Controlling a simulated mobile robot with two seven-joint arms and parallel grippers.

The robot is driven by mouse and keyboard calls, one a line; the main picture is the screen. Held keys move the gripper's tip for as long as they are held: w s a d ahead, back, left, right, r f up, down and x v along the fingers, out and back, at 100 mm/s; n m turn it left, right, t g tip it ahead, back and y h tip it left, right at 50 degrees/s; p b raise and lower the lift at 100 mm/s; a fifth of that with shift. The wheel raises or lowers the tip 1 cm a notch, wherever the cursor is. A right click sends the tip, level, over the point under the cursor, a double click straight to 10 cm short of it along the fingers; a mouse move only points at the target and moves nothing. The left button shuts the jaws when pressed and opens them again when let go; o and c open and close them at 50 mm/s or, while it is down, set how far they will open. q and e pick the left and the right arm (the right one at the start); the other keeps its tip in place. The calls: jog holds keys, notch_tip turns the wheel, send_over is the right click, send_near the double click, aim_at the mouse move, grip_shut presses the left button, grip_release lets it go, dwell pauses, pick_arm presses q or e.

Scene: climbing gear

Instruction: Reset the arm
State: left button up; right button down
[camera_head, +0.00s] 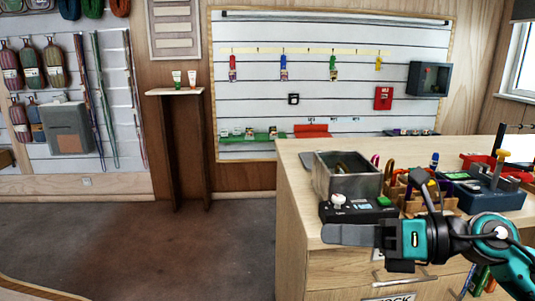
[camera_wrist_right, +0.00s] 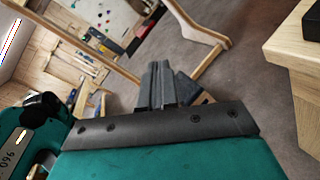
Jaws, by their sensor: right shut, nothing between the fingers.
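My right arm comes in from the right in the head view. Its gripper (camera_head: 350,235) points left, in front of the wooden counter (camera_head: 297,178) near the counter's left front corner. The grey fingers are together with nothing between them. In the right wrist view the gripper's fingers (camera_wrist_right: 157,84) also show closed and empty, above the dark floor. My left gripper is not in either view.
The counter holds a grey metal bin (camera_head: 345,185), a black device with a green button (camera_head: 357,210) and several tools. A narrow wooden stand (camera_head: 175,92) is by the back wall. The carpet floor (camera_head: 140,245) at left is clear.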

jog(key=d+f+m+t+h+p, duration=0.25)
jog(key=f+m+t+h, duration=0.35)
jog(key=m, duration=1)
jog(key=d+f+m+t+h+p, duration=0.25)
jog(key=f+m+t, duration=0.45)
jog(key=m, duration=0.9)
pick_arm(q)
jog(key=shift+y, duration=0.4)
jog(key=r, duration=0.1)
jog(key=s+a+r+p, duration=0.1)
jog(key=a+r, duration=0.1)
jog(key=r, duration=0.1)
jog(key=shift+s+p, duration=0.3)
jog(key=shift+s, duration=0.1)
pick_arm(e)
jog(key=s+d+f+m+g+h, duration=0.2)
jog(key=s+f+m+g+h, duration=0.3)
jog(key=s+f, duration=0.8)
notch_tip(320, 180, down, 3)
jog(key=m+g, duration=0.2)
jog(key=m, duration=0.2)
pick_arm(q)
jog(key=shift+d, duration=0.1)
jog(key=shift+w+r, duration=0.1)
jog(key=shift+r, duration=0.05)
pick_arm(e)
jog(key=shift+w, duration=0.1)
